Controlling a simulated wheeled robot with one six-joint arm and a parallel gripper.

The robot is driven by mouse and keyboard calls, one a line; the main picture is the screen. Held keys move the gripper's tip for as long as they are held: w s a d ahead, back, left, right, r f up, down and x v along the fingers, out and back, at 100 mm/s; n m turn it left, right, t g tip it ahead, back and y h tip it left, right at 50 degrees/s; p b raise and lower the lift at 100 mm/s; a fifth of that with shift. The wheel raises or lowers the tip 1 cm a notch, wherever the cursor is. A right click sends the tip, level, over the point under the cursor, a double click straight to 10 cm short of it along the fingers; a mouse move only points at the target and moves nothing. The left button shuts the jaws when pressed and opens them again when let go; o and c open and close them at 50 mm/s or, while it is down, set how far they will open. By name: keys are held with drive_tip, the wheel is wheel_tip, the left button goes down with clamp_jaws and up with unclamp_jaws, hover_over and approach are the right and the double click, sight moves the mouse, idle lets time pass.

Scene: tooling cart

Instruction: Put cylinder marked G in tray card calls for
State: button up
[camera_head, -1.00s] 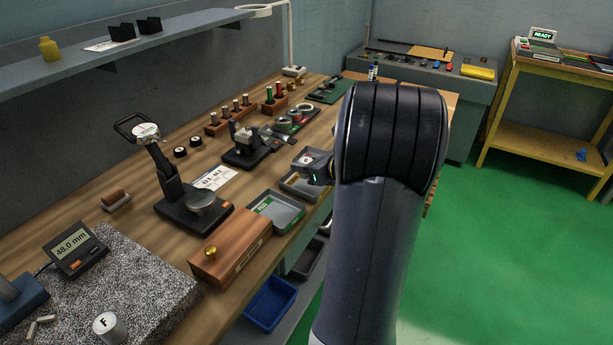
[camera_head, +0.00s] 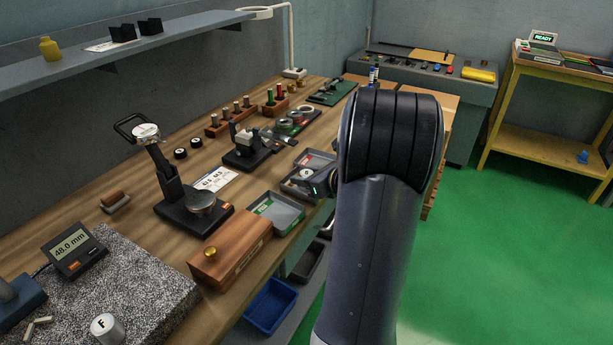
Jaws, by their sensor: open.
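A pale round-topped cylinder (camera_head: 306,173) sits at the middle tray (camera_head: 291,187), beside my gripper; its letter is too small to read. My gripper (camera_head: 318,187) is open just right of it, partly hidden by my own arm. I cannot tell whether they touch. A tray with a green label (camera_head: 288,222) lies nearer, and a tray with a red label (camera_head: 318,157) lies farther back. The white card (camera_head: 215,179) lies on the bench; its print looks like a number range, not clearly legible. A cylinder marked F (camera_head: 107,328) stands on the granite plate.
A wooden box with a brass knob (camera_head: 230,250) stands nearer on the bench. A dial gauge stand (camera_head: 190,205) and a display reading 48.0 mm (camera_head: 75,252) stand left. A blue bin (camera_head: 270,303) is below the bench edge. Green floor at right is clear.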

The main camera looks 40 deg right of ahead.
drive_tip(key=v, duration=1.2)
drive_tip(key=shift+r, duration=0.15)
drive_tip(key=x, duration=1.2)
drive_tip(key=shift+w, duration=0.1)
drive_tip(key=shift+r, duration=0.85)
